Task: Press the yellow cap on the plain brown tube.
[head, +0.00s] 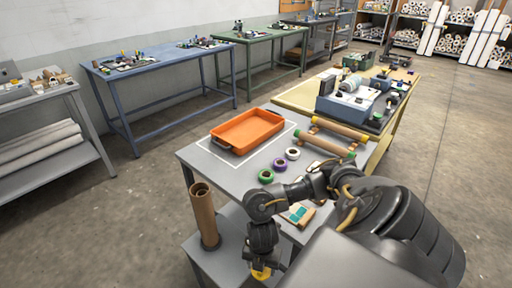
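Two brown tubes lie side by side on the grey table. My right arm reaches in from the right across the table's near edge and bends down. Its gripper (262,267) hangs low beside the table, well away from the tubes. A yellow piece (261,274) shows at its tip, too small to tell whether it is the cap or whether the fingers are closed. My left gripper is out of view.
An orange tray (247,131) sits at the table's far left. Green (265,176), purple (280,164) and white (292,153) rings lie in front of the tubes. Brown tubes (203,215) stand upright at the lower left. A grey-blue machine (347,104) stands behind.

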